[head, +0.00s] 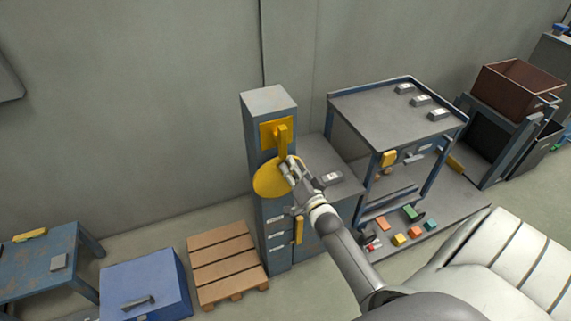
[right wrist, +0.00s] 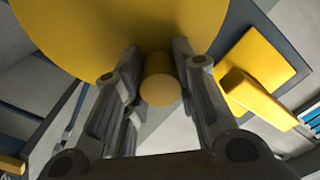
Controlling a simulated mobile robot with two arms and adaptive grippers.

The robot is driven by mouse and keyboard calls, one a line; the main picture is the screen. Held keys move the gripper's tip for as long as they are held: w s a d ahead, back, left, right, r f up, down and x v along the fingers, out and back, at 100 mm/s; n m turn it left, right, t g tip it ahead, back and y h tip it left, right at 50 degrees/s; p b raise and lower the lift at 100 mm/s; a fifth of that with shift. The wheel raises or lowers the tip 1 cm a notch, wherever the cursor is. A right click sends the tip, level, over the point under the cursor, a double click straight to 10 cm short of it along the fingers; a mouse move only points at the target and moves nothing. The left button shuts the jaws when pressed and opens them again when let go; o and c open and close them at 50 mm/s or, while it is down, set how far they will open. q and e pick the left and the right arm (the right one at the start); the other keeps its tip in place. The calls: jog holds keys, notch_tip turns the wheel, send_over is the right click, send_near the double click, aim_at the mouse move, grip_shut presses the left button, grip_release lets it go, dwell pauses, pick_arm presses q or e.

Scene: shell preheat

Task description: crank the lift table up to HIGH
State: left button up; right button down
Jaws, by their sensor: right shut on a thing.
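A grey-blue column (head: 275,245) stands against the wall. It carries a round yellow crank disc (head: 267,183), with a yellow plate and lever (head: 272,132) above it. In the right wrist view, the disc (right wrist: 90,30) fills the top, and a yellow round crank knob (right wrist: 160,88) sticks out from it. My right gripper (head: 290,168) is at the disc's right side; in the wrist view its fingers (right wrist: 156,95) are on both sides of the knob, shut on it. A lift table (head: 385,112) with a grey top and blue frame stands to the right. My left gripper is out of view.
A wooden pallet (head: 225,262), blue box (head: 143,288) and blue bench (head: 40,265) stand left of the column. Small coloured blocks (head: 400,238) lie on the grey base below the lift table. A brown bin (head: 515,88) is at the far right.

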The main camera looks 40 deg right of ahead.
aim_at(282, 182)
pick_arm(q)
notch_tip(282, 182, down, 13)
jog(key=b, duration=1.3)
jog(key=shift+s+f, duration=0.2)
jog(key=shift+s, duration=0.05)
pick_arm(e)
notch_tip(282, 182, down, 11)
jog(key=d+m, duration=0.2)
jog(key=m, duration=1.6)
jog(key=shift+s+d+m, duration=0.15)
jog(key=shift+s+m, duration=0.15)
jog(key=shift+s, duration=0.15)
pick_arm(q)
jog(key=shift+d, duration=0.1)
pick_arm(e)
jog(key=c, duration=1.2)
grip_release()
jog(key=shift+r, duration=0.1)
jog(key=shift+o, duration=0.3)
jog(key=shift+w+r, duration=0.1)
jog(key=shift+r, duration=0.05)
